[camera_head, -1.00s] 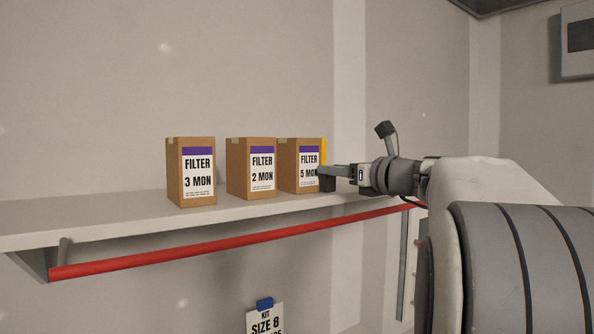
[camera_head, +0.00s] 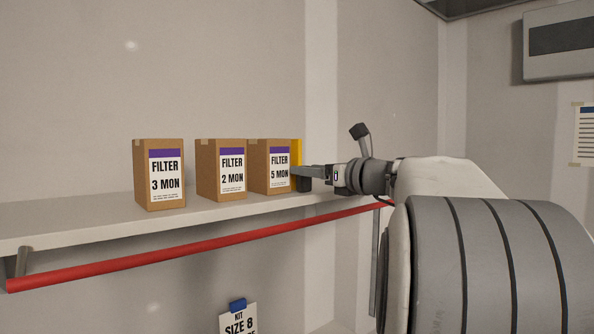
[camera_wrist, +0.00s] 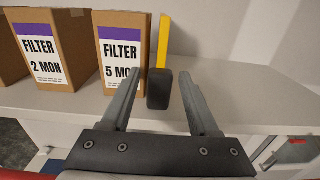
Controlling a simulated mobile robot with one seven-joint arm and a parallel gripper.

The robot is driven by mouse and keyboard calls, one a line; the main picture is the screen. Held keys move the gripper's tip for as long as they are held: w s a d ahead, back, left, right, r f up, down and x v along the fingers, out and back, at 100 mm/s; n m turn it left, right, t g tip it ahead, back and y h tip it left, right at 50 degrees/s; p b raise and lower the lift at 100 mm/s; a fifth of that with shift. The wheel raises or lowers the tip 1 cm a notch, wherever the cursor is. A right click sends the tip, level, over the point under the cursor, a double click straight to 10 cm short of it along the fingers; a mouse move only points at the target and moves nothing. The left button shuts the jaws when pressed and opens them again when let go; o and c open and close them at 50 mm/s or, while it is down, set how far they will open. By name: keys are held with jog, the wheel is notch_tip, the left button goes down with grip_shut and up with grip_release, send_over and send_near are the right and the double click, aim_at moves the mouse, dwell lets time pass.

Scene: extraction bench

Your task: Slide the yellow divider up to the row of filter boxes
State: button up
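The yellow divider (camera_head: 297,150) stands upright on the shelf just right of the 5 MON box; I cannot tell whether they touch. It also shows in the wrist view (camera_wrist: 163,42), with a dark block (camera_wrist: 158,90) at its front. The filter boxes stand in a row: 3 MON (camera_head: 160,175), 2 MON (camera_head: 221,170) and 5 MON (camera_head: 270,168). My gripper (camera_head: 305,172) is at the divider's front. In the wrist view, my gripper's fingers (camera_wrist: 159,80) are apart, one on each side of the dark block, with visible gaps.
The white shelf (camera_head: 80,215) has a red rail (camera_head: 190,247) along its front. Bare shelf lies right of the divider. A tag with a blue clip (camera_head: 238,318) hangs below. A grey wall unit (camera_head: 560,40) is at the upper right.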

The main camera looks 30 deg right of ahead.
jog(key=shift+o, duration=0.2)
jog(key=s+d+b, duration=0.2)
jog(key=s+b, duration=0.1)
jog(key=s, duration=1.4)
jog(key=shift+s+d, duration=0.15)
jog(key=shift+d, duration=0.05)
jog(key=shift+d, duration=0.1)
